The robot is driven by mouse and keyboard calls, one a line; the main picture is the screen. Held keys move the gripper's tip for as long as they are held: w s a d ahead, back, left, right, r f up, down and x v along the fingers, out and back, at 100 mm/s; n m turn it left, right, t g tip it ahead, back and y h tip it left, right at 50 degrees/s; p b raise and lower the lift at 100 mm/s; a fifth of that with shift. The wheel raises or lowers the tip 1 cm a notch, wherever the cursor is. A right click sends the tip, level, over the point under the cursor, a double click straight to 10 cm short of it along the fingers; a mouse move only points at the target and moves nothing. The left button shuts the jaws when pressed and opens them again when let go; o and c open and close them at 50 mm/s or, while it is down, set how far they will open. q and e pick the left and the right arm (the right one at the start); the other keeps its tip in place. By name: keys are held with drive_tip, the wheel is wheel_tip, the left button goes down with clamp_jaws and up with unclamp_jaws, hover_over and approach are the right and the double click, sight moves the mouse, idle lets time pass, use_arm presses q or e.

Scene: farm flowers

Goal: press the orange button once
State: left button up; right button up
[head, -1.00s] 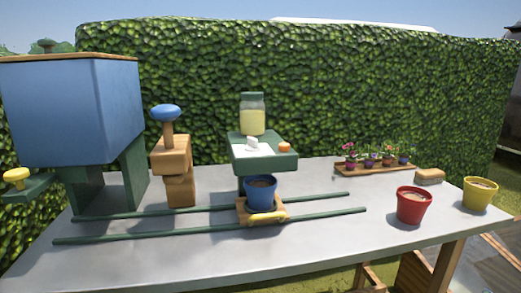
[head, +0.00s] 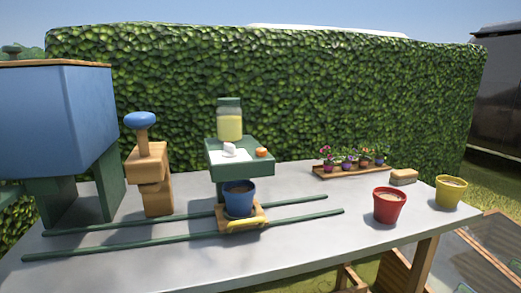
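The small orange button (head: 261,153) sits on the right part of the top of a green stand (head: 240,168). A white sheet with a small white piece (head: 230,149) lies to its left on the same top. A jar of pale yellow contents (head: 229,120) stands behind them. Below the stand's front, a blue pot (head: 239,198) filled with something brown sits on a wooden carriage (head: 262,216) with a yellow bar at its front. Neither of my grippers shows in the head view.
Two green rails (head: 120,243) run across the grey table (head: 300,240). A blue hopper (head: 50,120) and a wooden post with a blue knob (head: 140,120) stand left. A red pot (head: 389,205), a yellow pot (head: 450,191), a sponge-like block (head: 403,177) and a flower tray (head: 350,172) are right.

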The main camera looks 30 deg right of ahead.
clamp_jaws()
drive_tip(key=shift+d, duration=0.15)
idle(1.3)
